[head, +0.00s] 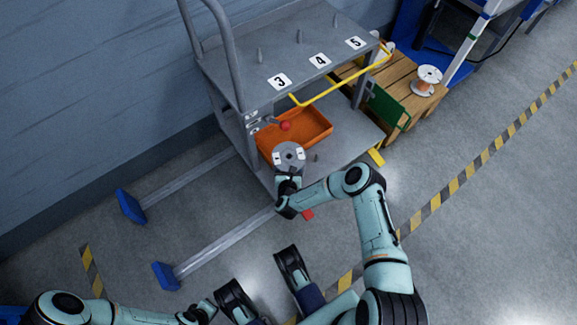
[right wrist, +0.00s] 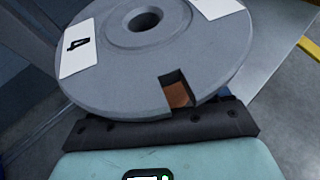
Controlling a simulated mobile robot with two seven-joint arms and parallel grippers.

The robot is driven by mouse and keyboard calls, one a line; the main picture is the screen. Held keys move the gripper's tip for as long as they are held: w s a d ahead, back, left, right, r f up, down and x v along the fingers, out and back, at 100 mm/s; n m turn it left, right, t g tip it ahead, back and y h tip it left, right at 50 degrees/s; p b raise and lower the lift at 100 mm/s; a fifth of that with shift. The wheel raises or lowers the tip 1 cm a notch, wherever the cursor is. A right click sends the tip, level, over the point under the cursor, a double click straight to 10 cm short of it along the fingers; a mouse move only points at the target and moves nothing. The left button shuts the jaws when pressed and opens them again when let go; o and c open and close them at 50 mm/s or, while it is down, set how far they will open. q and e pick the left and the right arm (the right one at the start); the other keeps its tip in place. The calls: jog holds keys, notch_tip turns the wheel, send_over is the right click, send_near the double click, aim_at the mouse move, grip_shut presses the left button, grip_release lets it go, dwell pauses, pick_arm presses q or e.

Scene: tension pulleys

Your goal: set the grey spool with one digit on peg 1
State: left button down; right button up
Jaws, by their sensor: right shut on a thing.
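A grey spool (head: 289,156) with a centre hole, white labels and a square notch in its rim is held by my right gripper (head: 288,180) at the front of the cart's lower shelf (head: 345,152). In the right wrist view the spool (right wrist: 150,62) fills the top, tilted; one label carries a single dark digit, like a 4. My right gripper (right wrist: 165,128) is shut on its near edge by the notch. A short peg (head: 316,157) stands on the lower shelf, right of the spool. No number 1 is readable. My left gripper (head: 203,311) is low in the head view, away from the cart; its fingers are unclear.
The cart's top shelf (head: 240,68) has pegs and labels 3, 4 and 5. A yellow rail (head: 345,88) overhangs the front. A white and orange reel (head: 428,78) sits on wood at right.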

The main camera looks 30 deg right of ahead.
jog(key=shift+f+b, duration=0.5)
jog(key=shift+f, duration=0.5)
dwell(0.5)
jog(key=shift+f, duration=1.45)
jog(key=shift+f, duration=0.1)
jog(key=shift+f, duration=1.4)
jog(key=shift+f, duration=0.15)
jog(key=shift+f, duration=0.25)
dwell(0.5)
jog(key=o, duration=1.5)
jog(key=shift+f, duration=0.15)
